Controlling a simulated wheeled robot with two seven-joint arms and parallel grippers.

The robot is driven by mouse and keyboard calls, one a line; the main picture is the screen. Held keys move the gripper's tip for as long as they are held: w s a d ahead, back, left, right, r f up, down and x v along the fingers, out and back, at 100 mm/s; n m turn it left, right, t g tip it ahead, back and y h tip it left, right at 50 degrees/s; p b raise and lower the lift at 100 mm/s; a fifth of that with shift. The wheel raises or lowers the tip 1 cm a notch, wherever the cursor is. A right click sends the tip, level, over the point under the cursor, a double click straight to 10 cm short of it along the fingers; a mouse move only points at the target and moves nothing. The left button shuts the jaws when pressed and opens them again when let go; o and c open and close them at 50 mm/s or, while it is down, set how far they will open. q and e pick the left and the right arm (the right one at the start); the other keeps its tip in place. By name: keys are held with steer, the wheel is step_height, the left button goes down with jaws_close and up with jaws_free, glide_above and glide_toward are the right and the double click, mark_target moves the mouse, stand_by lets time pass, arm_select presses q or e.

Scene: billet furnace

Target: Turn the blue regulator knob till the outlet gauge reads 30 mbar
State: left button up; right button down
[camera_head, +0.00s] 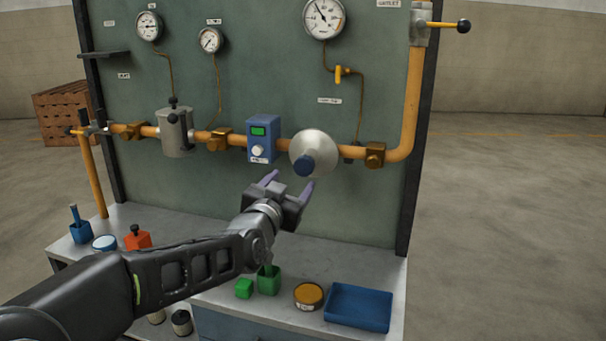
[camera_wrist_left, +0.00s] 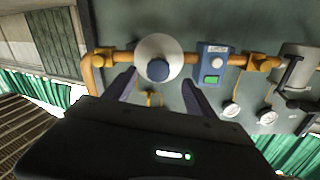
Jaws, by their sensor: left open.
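The blue regulator knob (camera_head: 304,166) sits on the front of the round silver regulator (camera_head: 318,147) on the yellow pipe. The knob also shows in the left wrist view (camera_wrist_left: 158,70), between and beyond my fingers. My left gripper (camera_head: 290,182) is open and empty, just below and in front of the knob, apart from it as far as I can tell. The large gauge at the upper right (camera_head: 323,18), near the "outlet" label, has a needle pointing up and left; its numbers are too small to read. My right gripper is not in view.
A blue box with a green display (camera_head: 261,139) is left of the regulator. A yellow-handled valve (camera_head: 449,25) tops the right pipe. Floor to the right is clear.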

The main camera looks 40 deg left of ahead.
mark_target(302, 170)
arm_select(q)
steer(key=shift+m, duration=0.7)
steer(key=x, duration=0.4)
steer(key=p+x, duration=0.1)
steer(key=x, duration=0.3)
steer(key=shift+r+p, duration=0.25)
steer(key=shift+p, duration=0.05)
steer(key=shift+d, duration=0.1)
steer(key=shift+c, duration=0.4)
steer(key=c, duration=1.3)
